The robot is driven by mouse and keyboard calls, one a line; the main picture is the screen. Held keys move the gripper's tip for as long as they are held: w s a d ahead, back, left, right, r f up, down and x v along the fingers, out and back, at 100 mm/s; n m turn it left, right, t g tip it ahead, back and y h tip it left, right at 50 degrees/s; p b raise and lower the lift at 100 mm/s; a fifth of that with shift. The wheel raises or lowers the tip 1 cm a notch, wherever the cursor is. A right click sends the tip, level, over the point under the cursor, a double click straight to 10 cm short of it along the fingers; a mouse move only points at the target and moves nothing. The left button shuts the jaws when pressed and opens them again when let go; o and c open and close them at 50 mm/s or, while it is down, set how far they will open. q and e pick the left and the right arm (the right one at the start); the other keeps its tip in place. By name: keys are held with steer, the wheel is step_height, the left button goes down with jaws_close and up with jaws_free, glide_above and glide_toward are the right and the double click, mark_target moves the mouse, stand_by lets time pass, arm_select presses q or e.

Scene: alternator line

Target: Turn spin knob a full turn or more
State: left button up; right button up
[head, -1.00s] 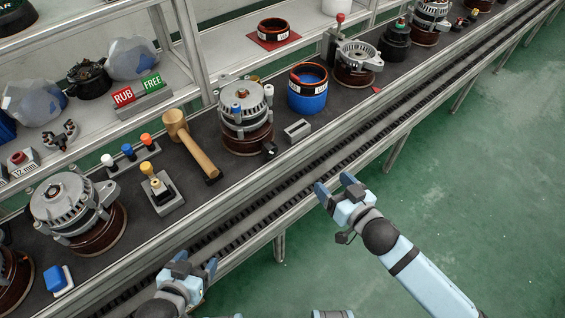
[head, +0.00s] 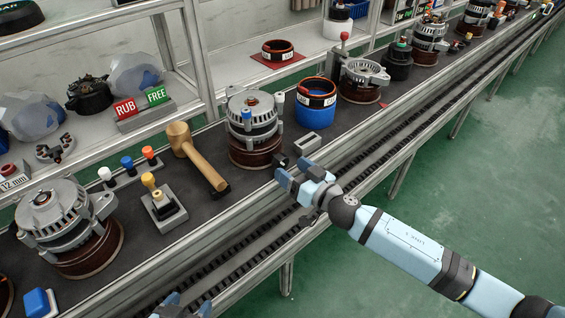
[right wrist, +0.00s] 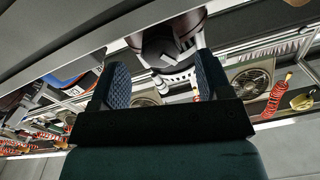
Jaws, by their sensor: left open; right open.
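The spin knob (head: 281,161) looks to be the small black piece at the front of the middle alternator (head: 252,120), low by its brown base. My right gripper (head: 282,178) is open, its blue fingertips just in front of and below the knob, apparently apart from it. In the right wrist view the open fingers (right wrist: 160,85) frame a dark round body, with a small grey-black piece (right wrist: 172,56) between them that may be the knob. My left gripper (head: 185,304) is open at the bottom edge, mostly cut off.
A wooden mallet (head: 198,160) lies left of the alternator. A small grey block (head: 306,144) and a blue cup with a copper ring (head: 316,110) stand to its right. Green floor is clear at right.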

mark_target(284, 164)
steer(key=x, duration=0.2)
steer(key=shift+w+a, duration=0.25)
steer(key=shift+w, duration=0.05)
steer(key=shift+w+a, duration=0.4)
steer(key=shift+w, duration=0.05)
steer(key=c, duration=0.9)
